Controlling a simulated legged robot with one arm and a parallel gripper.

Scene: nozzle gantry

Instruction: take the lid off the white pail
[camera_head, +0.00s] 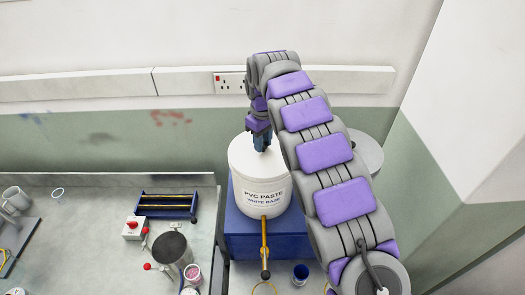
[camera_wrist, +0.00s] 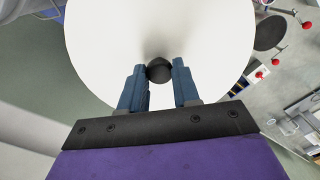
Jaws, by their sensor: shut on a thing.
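The white pail (camera_head: 258,196) stands upright on a blue cabinet and is marked "PVC PASTE WHITE BASE". Its white lid (camera_head: 242,153) sits on top of it. In the wrist view the lid (camera_wrist: 110,40) fills most of the upper middle, with a dark round knob (camera_wrist: 159,70) at its centre. My gripper (camera_wrist: 159,76) points down at the lid, its two blue fingers shut on the knob from either side. In the head view my gripper (camera_head: 262,144) is above the middle of the lid; the knob is hidden there.
The blue cabinet (camera_head: 245,245) stands right of a grey bench (camera_head: 95,225) holding several items, including a blue tray (camera_head: 166,205) and a dark disc (camera_head: 169,247). A wall is close behind.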

